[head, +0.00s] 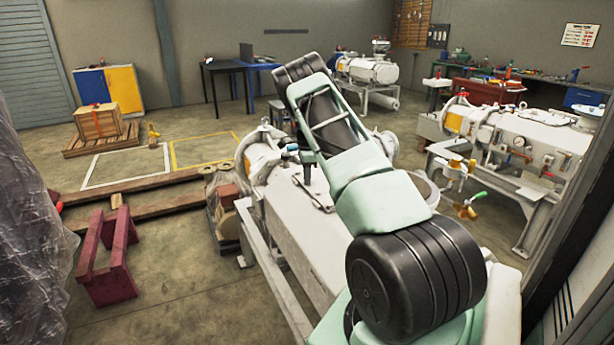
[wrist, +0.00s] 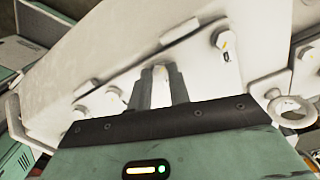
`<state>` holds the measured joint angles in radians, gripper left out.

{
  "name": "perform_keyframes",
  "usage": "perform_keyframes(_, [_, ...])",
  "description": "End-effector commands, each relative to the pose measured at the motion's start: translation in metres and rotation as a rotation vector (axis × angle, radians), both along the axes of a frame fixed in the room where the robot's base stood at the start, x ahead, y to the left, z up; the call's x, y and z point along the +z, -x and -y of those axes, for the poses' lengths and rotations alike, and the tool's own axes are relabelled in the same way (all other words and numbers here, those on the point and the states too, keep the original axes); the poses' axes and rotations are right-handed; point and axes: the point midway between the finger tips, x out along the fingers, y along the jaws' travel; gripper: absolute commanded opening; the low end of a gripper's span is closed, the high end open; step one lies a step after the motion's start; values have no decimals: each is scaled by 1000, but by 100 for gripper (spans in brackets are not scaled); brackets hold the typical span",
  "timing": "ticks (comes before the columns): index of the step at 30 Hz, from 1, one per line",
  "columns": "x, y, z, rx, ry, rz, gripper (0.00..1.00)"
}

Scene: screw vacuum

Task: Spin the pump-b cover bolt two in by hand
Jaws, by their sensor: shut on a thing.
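My gripper (wrist: 158,82) shows in the wrist view with its two dark fingers close together against a pale pump cover (wrist: 130,50). It is shut on a small pale thing with a yellowish mark (wrist: 160,74), which looks like a cover bolt; the fingers hide most of it. Another bolt head (wrist: 222,39) sits on the cover to the right, and more round heads (wrist: 113,92) show to the left. In the head view my arm crosses over a long pale pump (head: 290,225) and hides part of it.
A ring-shaped lug (wrist: 291,111) sits right of my gripper in the wrist view. In the head view, another pump (head: 500,130) stands at the right, a red trestle (head: 108,260) at the left, and a wooden crate (head: 97,121) farther back.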

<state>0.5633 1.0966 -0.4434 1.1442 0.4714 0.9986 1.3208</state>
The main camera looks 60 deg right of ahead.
Motion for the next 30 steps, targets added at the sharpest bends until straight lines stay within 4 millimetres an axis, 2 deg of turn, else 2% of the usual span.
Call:
perform_keyframes(1, [6, -3, 2, -40, 10, 10, 0])
perform_keyframes(15, [7, -3, 3, -387, 10, 11, 0])
perform_keyframes(30, [6, -3, 2, -492, 9, 13, 0])
